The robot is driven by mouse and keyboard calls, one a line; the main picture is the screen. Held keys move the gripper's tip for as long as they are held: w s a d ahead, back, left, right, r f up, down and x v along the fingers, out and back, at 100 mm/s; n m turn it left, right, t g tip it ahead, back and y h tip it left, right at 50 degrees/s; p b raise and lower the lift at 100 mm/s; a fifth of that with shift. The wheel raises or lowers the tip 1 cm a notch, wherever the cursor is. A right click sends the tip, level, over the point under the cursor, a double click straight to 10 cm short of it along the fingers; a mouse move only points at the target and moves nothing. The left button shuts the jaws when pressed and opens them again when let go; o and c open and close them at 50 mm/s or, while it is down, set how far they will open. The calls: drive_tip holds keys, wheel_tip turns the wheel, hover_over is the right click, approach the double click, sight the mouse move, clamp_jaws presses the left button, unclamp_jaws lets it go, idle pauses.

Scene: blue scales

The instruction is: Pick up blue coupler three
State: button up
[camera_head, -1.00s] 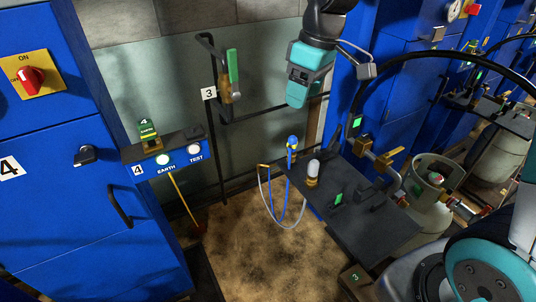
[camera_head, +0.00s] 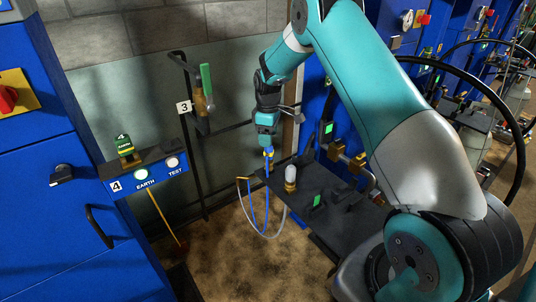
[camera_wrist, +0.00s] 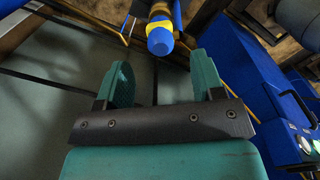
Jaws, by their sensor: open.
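The blue coupler (camera_head: 268,154), with a yellow band, stands at the far left corner of the dark shelf (camera_head: 330,222). In the wrist view the blue coupler (camera_wrist: 160,40) shows its round blue end just beyond the fingertips, roughly centred between them. My gripper (camera_head: 267,140) is over the coupler in the head view, pointing down. In the wrist view my gripper (camera_wrist: 160,72) has its two teal fingers apart, with nothing between them. The coupler's lower part is hard to see.
A white-topped brass fitting (camera_head: 291,178) stands on the shelf just right of the coupler. Blue and grey hoses (camera_head: 252,212) hang to the left. A green-handled valve (camera_head: 207,88) is on the wall. A blue cabinet (camera_head: 60,200) stands left. The floor between is open.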

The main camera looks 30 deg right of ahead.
wheel_tip(320, 180, down, 7)
drive_tip(key=shift+f+p, duration=0.2)
drive_tip(key=shift+p, duration=0.55)
drive_tip(key=shift+s, duration=0.1)
drive_tip(key=c, duration=1.1)
wheel_tip(320, 180, up, 19)
drive_tip(key=b, duration=0.2)
wheel_tip(320, 180, up, 11)
drive_tip(key=p, duration=1)
hover_over(269, 153)
drive_tip(key=w, duration=0.1)
drive_tip(key=shift+w+d+b, duration=0.15)
drive_tip(key=shift+d+b, duration=0.15)
drive_tip(key=shift+d, duration=0.1)
